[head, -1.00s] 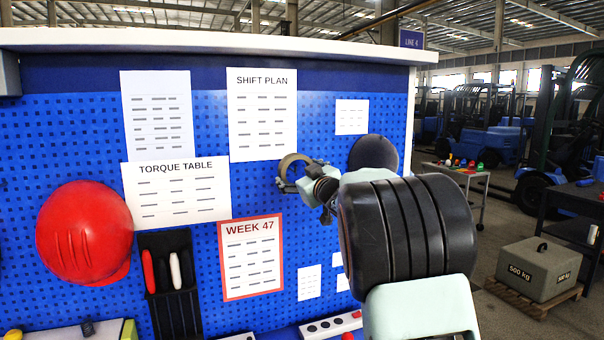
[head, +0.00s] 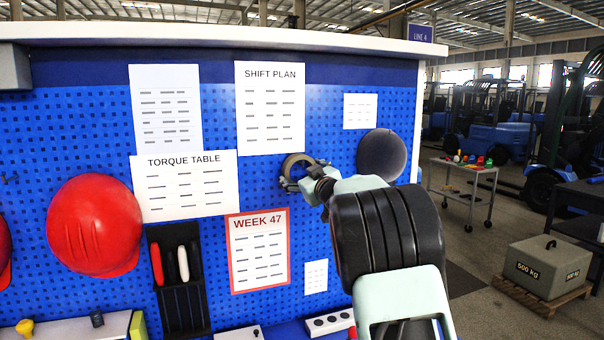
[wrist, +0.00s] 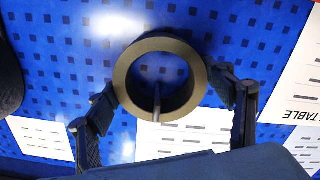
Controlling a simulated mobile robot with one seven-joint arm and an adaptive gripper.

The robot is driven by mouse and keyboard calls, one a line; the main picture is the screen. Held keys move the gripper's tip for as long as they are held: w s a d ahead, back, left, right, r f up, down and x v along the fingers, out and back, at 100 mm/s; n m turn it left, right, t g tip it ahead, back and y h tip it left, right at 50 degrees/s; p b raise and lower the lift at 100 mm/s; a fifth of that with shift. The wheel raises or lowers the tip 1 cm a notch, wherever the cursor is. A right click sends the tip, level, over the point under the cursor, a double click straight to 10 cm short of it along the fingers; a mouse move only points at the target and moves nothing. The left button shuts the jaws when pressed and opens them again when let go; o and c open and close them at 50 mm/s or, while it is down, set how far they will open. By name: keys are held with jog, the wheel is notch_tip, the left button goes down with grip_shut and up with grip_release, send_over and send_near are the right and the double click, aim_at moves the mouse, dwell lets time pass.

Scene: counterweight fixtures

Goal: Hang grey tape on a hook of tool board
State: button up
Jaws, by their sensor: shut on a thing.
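A thin grey hook (wrist: 157,98) shows through the tape's hole. I cannot tell whether its tip passes through the ring or stays behind it.
A dark round object (head: 381,154) is on the board close right of my gripper. A counter with boxes (head: 65,328) runs below.

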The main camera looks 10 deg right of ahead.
dwell(0.4)
jog(key=o, duration=1.2)
